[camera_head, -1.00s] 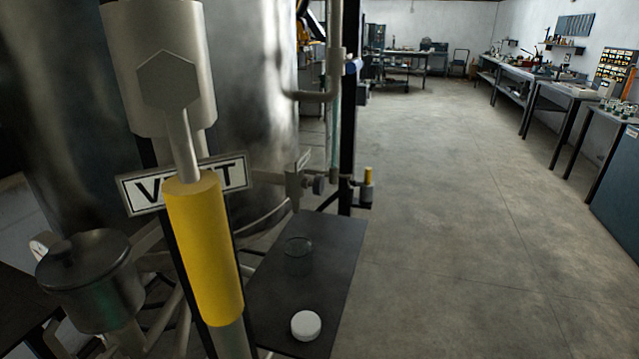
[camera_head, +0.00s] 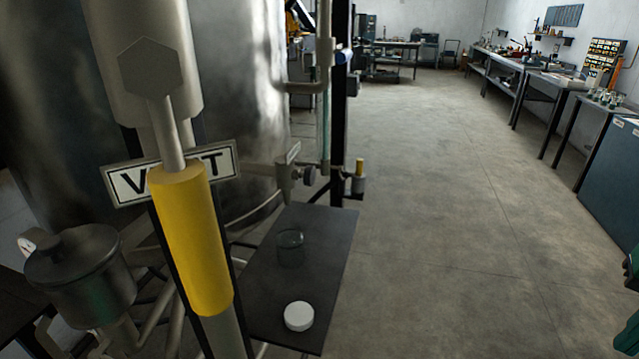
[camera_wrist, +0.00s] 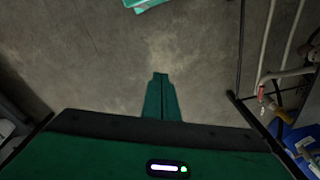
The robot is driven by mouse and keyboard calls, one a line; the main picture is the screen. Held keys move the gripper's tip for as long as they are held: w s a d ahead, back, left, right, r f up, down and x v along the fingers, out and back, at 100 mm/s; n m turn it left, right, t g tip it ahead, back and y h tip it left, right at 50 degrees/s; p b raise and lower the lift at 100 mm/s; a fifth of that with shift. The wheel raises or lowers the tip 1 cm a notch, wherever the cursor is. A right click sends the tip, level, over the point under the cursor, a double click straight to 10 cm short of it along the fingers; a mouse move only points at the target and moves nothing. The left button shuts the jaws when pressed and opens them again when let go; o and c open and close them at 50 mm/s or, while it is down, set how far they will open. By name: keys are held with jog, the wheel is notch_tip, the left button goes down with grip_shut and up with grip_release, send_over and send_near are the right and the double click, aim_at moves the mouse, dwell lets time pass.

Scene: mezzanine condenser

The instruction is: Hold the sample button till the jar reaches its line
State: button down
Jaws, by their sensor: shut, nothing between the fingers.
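A clear glass jar (camera_head: 291,250) stands upright on a dark shelf (camera_head: 325,265) beside the big metal tank, in the head view. Its contents and its line cannot be made out. A small yellow-topped fitting (camera_head: 360,168) sits on a grey block beyond the shelf; I cannot tell if it is the sample button. A round white lid or cap (camera_head: 298,316) lies on the shelf's near end. My gripper (camera_wrist: 160,78) shows in the wrist view, with green fingers shut and empty above bare floor. No jar or button shows clearly there.
A large yellow-sleeved handle (camera_head: 192,240) and a VENT sign (camera_head: 172,172) stand close in front. A metal tank (camera_head: 240,100) fills the left. A lidded grey pot (camera_head: 80,275) is at lower left. Open floor (camera_head: 440,220) lies right of the shelf; benches line the far right wall.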

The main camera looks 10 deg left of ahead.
aim_at(310, 176)
jog(key=w+a+r+n+t+y, duration=0.1)
jog(key=w+a+r+n+t, duration=0.1)
jog(key=w+a+r, duration=0.45)
jog(key=w+a+r+n+t+y, duration=0.1)
jog(key=w+a+r, duration=0.3)
jog(key=w+a, duration=0.6)
jog(key=a+r+n+y, duration=0.1)
jog(key=a+r, duration=0.2)
jog(key=a, duration=0.5)
jog(key=s+a+r+n+y, duration=0.1)
jog(key=a+r, duration=0.2)
jog(key=a, duration=0.4)
jog(key=s+a+r+t+y, duration=0.1)
jog(key=a+r, duration=0.2)
jog(key=a, duration=0.5)
jog(key=shift+a+r+n+y, duration=0.25)
jog(key=shift+a+n+y, duration=0.05)
jog(key=shift+a+n, duration=0.1)
jog(key=w+a+f, duration=0.4)
jog(key=a+f, duration=0.4)
jog(key=shift+a, duration=0.15)
